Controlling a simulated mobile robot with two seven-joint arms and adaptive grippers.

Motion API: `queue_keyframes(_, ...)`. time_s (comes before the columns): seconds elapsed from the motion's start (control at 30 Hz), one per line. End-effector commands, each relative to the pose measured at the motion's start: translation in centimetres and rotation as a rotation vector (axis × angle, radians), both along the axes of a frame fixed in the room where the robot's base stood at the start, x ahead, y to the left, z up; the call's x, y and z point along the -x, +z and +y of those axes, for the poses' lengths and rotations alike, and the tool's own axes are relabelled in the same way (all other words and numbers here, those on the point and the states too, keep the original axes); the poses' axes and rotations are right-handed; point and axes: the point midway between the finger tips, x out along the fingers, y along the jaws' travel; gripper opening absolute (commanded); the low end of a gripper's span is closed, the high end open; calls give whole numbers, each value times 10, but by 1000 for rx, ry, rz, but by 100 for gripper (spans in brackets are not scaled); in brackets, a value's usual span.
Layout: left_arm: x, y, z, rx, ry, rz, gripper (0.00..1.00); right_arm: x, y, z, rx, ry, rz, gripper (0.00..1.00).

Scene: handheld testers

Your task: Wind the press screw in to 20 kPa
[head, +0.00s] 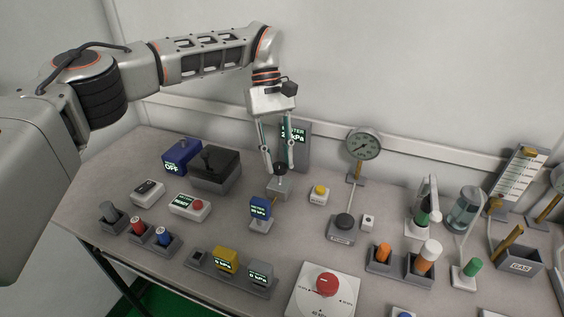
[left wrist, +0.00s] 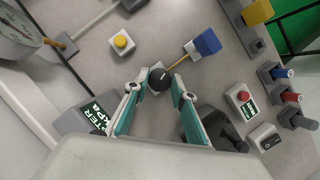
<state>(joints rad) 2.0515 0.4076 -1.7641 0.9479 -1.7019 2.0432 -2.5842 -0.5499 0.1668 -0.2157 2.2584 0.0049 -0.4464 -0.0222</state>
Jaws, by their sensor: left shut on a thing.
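The press screw's round black knob (head: 280,169) stands on a small grey block (head: 279,187) near the middle of the bench. My left gripper (head: 279,167) points down from above and is shut on this knob. In the left wrist view the knob (left wrist: 160,78) sits between the fingertips, with a pale mark on its top. A brass tube runs from it to a blue meter (left wrist: 207,42), also in the head view (head: 260,207). A master display (head: 299,130) reading in kPa stands behind; my gripper partly covers it, and its number is unclear. My right gripper is not in view.
A yellow button box (head: 319,194) is close on the right of the press, and a dial gauge (head: 363,144) rises beyond it. A dark grey box (head: 214,168) with a black handle stands to the left. Meters in a grey rack (head: 227,261) lie in front.

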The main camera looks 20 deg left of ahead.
Motion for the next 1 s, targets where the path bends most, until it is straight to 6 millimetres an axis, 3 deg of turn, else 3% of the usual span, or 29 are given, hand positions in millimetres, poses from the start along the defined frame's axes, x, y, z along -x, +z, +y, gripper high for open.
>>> queue_keyframes(0.03, -2, -9, 0, -2, -38, 7, 3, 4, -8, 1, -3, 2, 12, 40)
queue_keyframes(0.43, -3, -2, -2, -1, -283, -3, 3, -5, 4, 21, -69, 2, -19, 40)
queue_keyframes(1.0, -3, 3, -2, -1, -351, -9, 3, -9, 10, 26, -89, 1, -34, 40)
